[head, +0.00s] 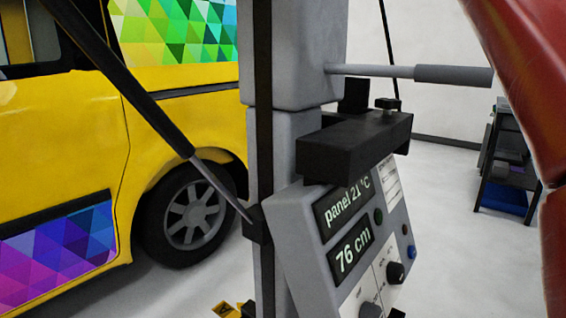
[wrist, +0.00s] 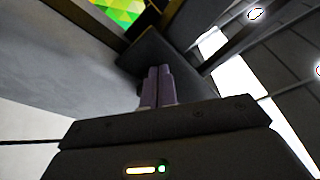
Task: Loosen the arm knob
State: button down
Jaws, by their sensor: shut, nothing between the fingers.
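A small dark knob (head: 386,103) stands on top of a black block (head: 350,145) fixed to the grey column, above the control panel. I cannot tell for certain that this is the arm knob. The panel (head: 378,225) also bears dark round knobs, one at its lower right (head: 395,272) and one at its bottom edge (head: 370,309). My gripper (wrist: 158,72) shows in the wrist view with its two fingers together, shut and empty. A dark block-like part (wrist: 160,55) lies just beyond the fingertips; whether they touch it is unclear. My gripper does not show in the head view.
The grey column (head: 290,60) carries a rod with a dark grip (head: 453,75) pointing right. A dark strut (head: 120,75) slants down to the column's left side. A yellow van (head: 60,150) with coloured wrap stands behind. A dark shelf (head: 508,160) stands at right, with open floor before it.

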jog(key=shift+w+d+f+b, duration=0.1)
jog(key=shift+w+f+b, duration=0.1)
jog(key=shift+b, duration=0.1)
jog(key=shift+w+d+f+b, duration=0.45)
jog(key=shift+w+d+b, duration=0.05)
jog(key=shift+w+b, duration=0.15)
jog(key=shift+d, duration=0.1)
jog(key=shift+w+d, duration=0.2)
jog(key=shift+w, duration=0.05)
dwell(0.5)
